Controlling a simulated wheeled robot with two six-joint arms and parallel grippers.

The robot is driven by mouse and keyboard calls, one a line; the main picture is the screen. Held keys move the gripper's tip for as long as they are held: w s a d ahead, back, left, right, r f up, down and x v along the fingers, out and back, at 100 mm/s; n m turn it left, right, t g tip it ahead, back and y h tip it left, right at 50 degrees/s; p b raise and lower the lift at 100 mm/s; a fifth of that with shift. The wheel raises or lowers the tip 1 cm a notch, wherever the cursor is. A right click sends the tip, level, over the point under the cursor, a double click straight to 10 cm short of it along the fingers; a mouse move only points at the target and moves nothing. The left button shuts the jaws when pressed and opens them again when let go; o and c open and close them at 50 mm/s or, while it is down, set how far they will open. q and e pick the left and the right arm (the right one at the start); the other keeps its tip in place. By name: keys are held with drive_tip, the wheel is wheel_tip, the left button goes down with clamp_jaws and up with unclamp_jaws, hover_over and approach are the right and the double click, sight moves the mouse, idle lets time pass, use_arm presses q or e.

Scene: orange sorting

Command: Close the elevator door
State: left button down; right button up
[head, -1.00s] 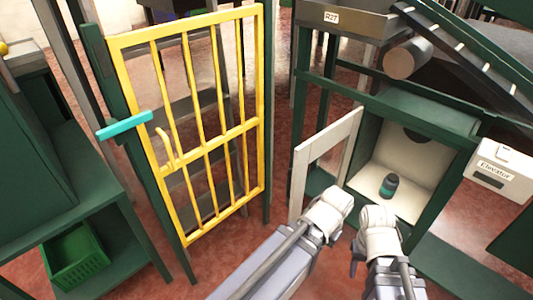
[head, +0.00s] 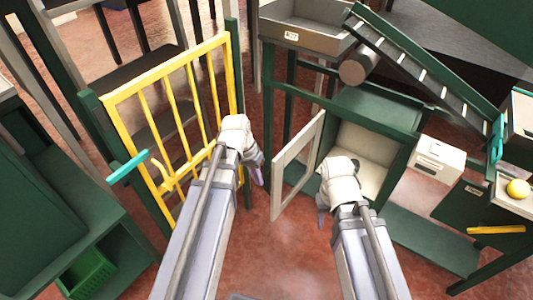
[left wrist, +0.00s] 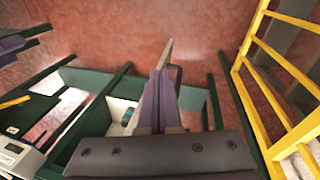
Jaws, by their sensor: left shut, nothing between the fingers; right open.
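The pale-framed elevator door (head: 280,182) stands swung open from the green elevator box (head: 415,137), whose pale inside shows. My left gripper (head: 256,176) is shut and empty, left of the door, between it and the yellow gate; I cannot tell whether it touches the door. In the left wrist view its fingers (left wrist: 160,88) are together, with a pale edge beyond them. My right gripper (head: 322,212) is open, in front of the box opening, right of the door. A dark and teal bottle (left wrist: 128,116) shows in the left wrist view; my right arm seems to hide it in the head view.
A yellow barred gate (head: 173,82) with a teal latch bar (head: 127,167) stands to the left. A white control box (head: 437,157) is right of the elevator box. A conveyor (head: 425,75) slopes above it.

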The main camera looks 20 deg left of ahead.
use_arm(q)
drive_tip(key=w+a+r+m+t+h, duration=0.1)
drive_tip(key=w+a+r+m+h, duration=0.2)
drive_tip(key=w+a+r+h, duration=0.25)
drive_tip(key=b+x, duration=0.7)
drive_tip(key=x, duration=0.4)
drive_tip(key=shift+m+t+y+b, duration=0.3)
drive_tip(key=shift+y+b, duration=0.1)
drive_tip(key=shift+y, duration=0.05)
use_arm(e)
wheel_tip(320, 180, down, 7)
drive_tip(key=shift+r, duration=0.15)
use_arm(q)
drive_tip(key=shift+s+d, duration=0.15)
drive_tip(key=shift+d, duration=0.05)
